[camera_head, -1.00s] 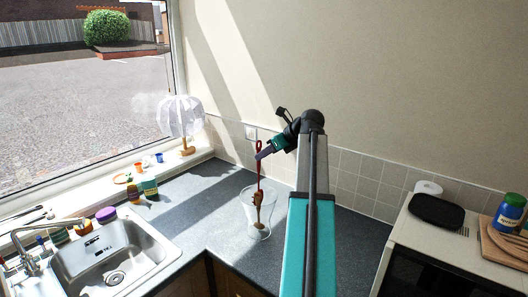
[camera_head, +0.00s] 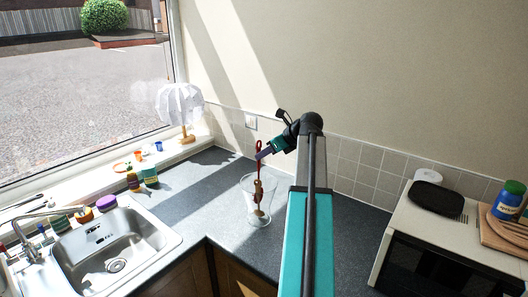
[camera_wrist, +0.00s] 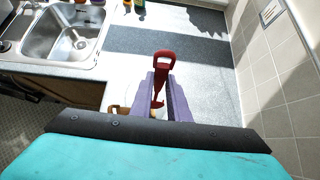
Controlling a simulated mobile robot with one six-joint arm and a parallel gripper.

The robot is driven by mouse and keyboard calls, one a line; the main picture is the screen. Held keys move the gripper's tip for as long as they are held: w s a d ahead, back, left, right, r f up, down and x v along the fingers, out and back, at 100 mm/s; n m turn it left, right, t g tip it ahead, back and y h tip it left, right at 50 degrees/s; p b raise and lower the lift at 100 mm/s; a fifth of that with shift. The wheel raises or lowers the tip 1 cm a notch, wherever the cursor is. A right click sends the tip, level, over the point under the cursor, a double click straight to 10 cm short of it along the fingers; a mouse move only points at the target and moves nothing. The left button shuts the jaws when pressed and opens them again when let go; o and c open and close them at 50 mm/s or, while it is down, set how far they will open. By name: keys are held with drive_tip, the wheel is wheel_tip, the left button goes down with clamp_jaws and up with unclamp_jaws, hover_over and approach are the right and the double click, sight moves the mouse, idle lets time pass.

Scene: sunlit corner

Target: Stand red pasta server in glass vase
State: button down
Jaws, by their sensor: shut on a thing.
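The red pasta server (camera_head: 258,148) hangs upright from my gripper (camera_head: 263,153), which is shut on its handle. In the wrist view the red handle end (camera_wrist: 164,60), with a hole in it, sticks out past the purple fingers of my gripper (camera_wrist: 161,80). The clear glass vase (camera_head: 250,208) stands on the dark worktop below. The server's lower part overlaps the vase's mouth in the head view and appears to reach inside. Brown wooden-looking pieces show in the vase; where they meet the server is hard to tell. The wrist view mostly hides the vase behind the fingers.
A steel sink (camera_head: 140,236) lies to the left. Small jars and a white lamp (camera_head: 180,104) stand along the windowsill. A microwave (camera_head: 425,262) with a black item on top is at the right. The tiled wall (camera_head: 356,178) is behind. Worktop around the vase is clear.

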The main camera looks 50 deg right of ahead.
drive_tip(key=shift+f, duration=0.55)
drive_tip(key=c, duration=1.6)
unclamp_jaws()
drive_tip(key=shift+s, duration=0.1)
drive_tip(key=shift+b+v, duration=2.35)
drive_tip(key=shift+v, duration=4.55)
